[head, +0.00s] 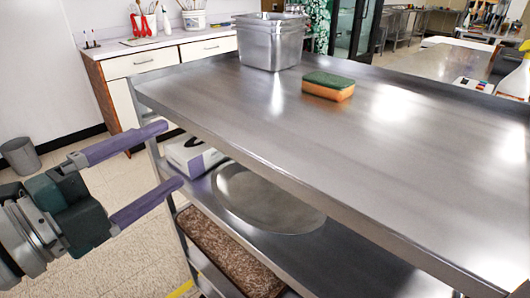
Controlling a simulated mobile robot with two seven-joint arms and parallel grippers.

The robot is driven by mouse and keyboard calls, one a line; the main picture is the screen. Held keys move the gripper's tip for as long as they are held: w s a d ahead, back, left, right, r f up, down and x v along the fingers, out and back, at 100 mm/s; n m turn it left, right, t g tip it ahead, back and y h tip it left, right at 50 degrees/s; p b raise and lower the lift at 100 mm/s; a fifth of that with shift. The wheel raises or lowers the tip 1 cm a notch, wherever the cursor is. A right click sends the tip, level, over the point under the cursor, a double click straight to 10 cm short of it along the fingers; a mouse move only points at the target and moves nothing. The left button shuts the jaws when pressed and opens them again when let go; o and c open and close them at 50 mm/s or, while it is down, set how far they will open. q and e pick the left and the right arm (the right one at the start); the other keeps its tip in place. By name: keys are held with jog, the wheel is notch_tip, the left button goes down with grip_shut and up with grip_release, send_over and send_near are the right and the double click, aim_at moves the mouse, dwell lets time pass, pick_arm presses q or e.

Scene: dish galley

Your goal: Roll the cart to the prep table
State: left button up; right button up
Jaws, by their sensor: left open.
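The steel cart (300,140) fills the middle and right of the head view, its top shelf slanting toward the lower right. My left gripper (172,155) is at the cart's left end, open, with its two purple fingers one above the other. The fingers overlap the cart's left corner post in the picture; I cannot tell whether they touch it. A steel-topped table (440,62) stands beyond the cart at the upper right; I cannot tell whether it is the prep table. My right gripper is out of view.
A box (190,155) and round tray (265,200) sit below. A wooden cabinet (150,70) and grey bin (20,156) stand left. Floor shows between.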

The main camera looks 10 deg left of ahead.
aim_at(233, 152)
pick_arm(q)
jog(key=w+d+f+m+b, duration=0.1)
jog(key=w+d, duration=0.1)
jog(key=w, duration=0.1)
jog(key=w+d+f+m+h+b, duration=0.1)
jog(key=w+d+b, duration=0.1)
jog(key=w+d, duration=0.1)
jog(key=w+d+f+m+h+b, duration=0.1)
jog(key=w+d+b, duration=0.1)
jog(key=w, duration=0.1)
jog(key=shift+w+d+f+g, duration=0.1)
jog(key=shift+d+f+g, duration=0.1)
jog(key=shift+d+g, duration=0.1)
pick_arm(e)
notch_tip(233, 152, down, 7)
pick_arm(q)
grip_shut()
dwell(1.0)
